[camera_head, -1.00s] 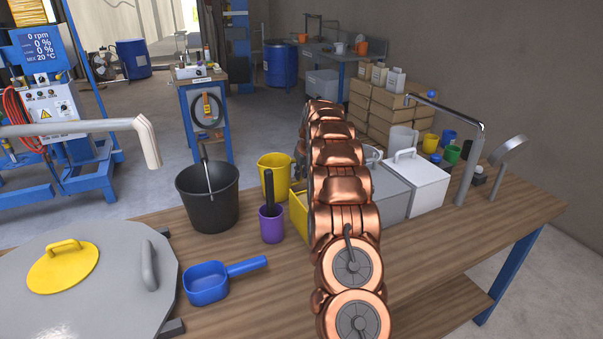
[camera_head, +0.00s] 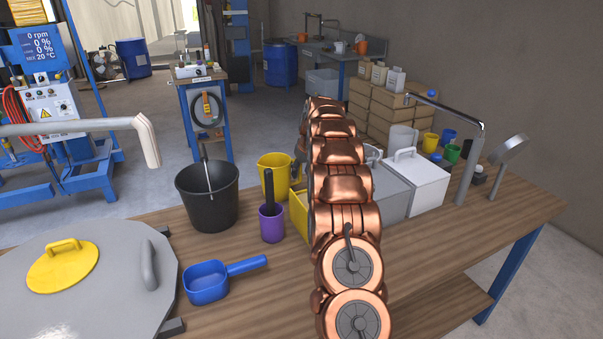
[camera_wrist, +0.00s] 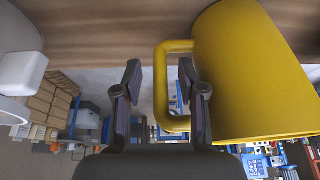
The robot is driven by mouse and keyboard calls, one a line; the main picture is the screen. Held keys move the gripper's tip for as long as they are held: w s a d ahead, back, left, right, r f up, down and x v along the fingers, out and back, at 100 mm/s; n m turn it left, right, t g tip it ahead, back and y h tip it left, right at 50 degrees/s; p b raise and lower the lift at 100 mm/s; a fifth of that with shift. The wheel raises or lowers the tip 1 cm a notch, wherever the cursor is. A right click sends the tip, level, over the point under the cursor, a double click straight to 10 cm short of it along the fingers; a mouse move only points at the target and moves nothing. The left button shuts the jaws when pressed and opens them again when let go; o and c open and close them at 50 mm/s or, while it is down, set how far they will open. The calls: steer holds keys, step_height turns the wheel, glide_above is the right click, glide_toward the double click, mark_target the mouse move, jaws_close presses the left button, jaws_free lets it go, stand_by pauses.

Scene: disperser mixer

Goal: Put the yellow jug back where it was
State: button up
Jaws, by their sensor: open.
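The yellow jug (camera_head: 270,178) stands upright on the wooden bench, behind the purple holder and right of the black bucket. In the wrist view the yellow jug (camera_wrist: 255,75) fills the right side, with its handle loop facing my gripper. My gripper (camera_wrist: 160,72) is open, one finger on each side of the handle's outer bar, with the right finger at the loop's opening. Whether either finger touches the handle cannot be told. In the head view my copper arm hides the gripper and the jug's handle side.
A black bucket (camera_head: 208,196), a purple holder (camera_head: 271,224) and a blue scoop (camera_head: 208,283) stand near the jug. A yellow bin (camera_head: 299,212) is partly behind my arm. A white lidded box (camera_head: 417,183) and a tap (camera_head: 468,165) are to the right. The front right bench top is clear.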

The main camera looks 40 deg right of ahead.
steer(key=b+v, duration=0.1)
steer(key=v, duration=1)
steer(key=shift+s+r, duration=0.1)
